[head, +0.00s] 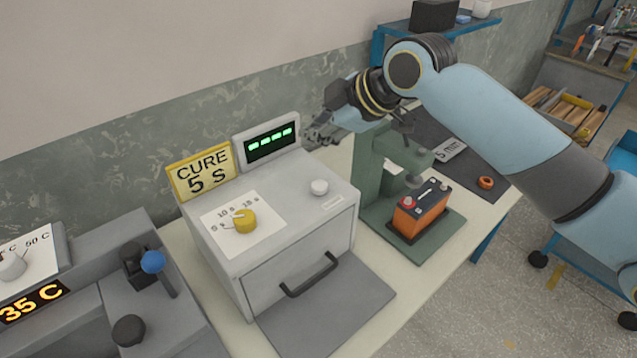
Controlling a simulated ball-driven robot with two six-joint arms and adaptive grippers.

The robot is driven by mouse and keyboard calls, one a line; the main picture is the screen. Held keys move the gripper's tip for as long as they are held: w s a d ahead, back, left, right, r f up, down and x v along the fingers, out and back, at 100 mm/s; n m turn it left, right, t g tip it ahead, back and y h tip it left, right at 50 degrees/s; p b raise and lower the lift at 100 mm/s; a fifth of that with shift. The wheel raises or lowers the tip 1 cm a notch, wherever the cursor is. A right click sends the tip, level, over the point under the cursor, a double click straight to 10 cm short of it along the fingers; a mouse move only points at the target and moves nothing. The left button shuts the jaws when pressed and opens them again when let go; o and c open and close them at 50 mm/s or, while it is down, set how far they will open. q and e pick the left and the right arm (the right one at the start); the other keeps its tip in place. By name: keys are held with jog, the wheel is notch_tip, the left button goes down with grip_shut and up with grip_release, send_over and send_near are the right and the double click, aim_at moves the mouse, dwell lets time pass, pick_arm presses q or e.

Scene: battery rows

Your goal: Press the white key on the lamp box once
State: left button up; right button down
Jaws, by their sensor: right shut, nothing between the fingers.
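The grey lamp box (290,236) stands on the bench, with a closed front door and handle. Its white key (319,187) is a small round button on the top, right of the yellow dial (244,221). The dial has 5 s, 10 s and 15 s marks; its exact setting is hard to tell. A display (270,144) behind shows green dashes, beside a yellow sign (202,170) reading "CURE 5 S". My right gripper (312,143) is shut and empty, above and behind the key, apart from it, near the display's right edge. My left gripper is out of view.
A green press (373,175) holding an orange battery (420,212) stands right of the box, under my right arm. A grey unit with a blue-knobbed lever (153,262) and a "35 C" display (32,302) is at left. Space above the key is clear.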

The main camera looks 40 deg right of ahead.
jog(key=b, duration=0.7)
send_over(318, 187)
notch_tip(318, 187, down, 7)
jog(key=shift+f, duration=0.1)
jog(key=shift+w+f+b, duration=0.1)
jog(key=shift+f+b, duration=0.2)
jog(key=shift+f, duration=0.45)
dwell(0.3)
jog(key=shift+f, duration=0.4)
jog(key=shift+f+b, duration=0.35)
jog(key=shift+f, duration=0.2)
dwell(0.6)
jog(key=shift+r+p, duration=1)
jog(key=shift+p, duration=0.05)
